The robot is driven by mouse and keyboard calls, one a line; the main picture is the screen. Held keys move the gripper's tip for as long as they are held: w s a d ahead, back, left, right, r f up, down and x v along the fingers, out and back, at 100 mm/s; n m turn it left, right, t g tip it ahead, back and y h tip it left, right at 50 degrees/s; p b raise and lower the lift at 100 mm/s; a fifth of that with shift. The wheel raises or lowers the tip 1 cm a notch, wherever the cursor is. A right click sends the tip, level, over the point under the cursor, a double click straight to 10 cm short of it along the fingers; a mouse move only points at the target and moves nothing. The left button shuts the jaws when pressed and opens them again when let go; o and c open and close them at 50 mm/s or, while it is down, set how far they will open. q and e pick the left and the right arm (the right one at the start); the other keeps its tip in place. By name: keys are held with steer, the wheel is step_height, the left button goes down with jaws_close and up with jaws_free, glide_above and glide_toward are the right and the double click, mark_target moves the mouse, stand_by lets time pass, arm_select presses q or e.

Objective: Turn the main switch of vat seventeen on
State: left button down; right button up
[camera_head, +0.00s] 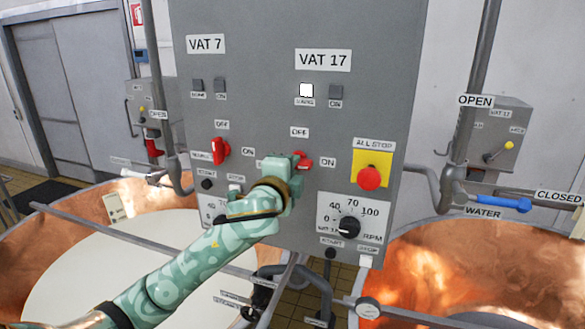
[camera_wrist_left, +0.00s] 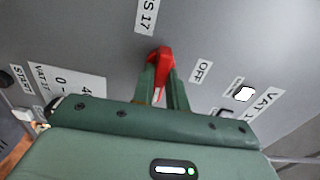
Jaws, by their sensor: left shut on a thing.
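The grey control panel (camera_head: 265,100) faces me, with the VAT 17 label (camera_head: 323,60) on its right half. The red main switch of vat seventeen (camera_head: 304,160) sits below its OFF label (camera_head: 299,132) and left of its ON label (camera_head: 328,163). My left gripper (camera_head: 295,165) is at this switch and partly covers it. In the left wrist view my left gripper (camera_wrist_left: 161,75) is shut on the red handle (camera_wrist_left: 160,55), one finger on each side. The handle's exact angle is hard to tell. Under VAT 17, the left lamp (camera_head: 306,90) glows white and the right ON lamp (camera_head: 335,92) is dark.
Vat seven's red switch (camera_head: 221,151) is to the left on the panel. A red all-stop button (camera_head: 369,178) on yellow and an RPM dial (camera_head: 348,228) are to the right. Copper vats stand on both sides, with pipes and a blue-handled valve (camera_head: 510,204) at the right.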

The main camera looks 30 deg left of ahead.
arm_select(q)
steer(key=shift+a+m, duration=0.1)
steer(key=shift+m, duration=0.2)
steer(key=c, duration=1.4)
jaws_free()
steer(key=shift+w, duration=0.15)
arm_select(e)
steer(key=shift+w, duration=0.1)
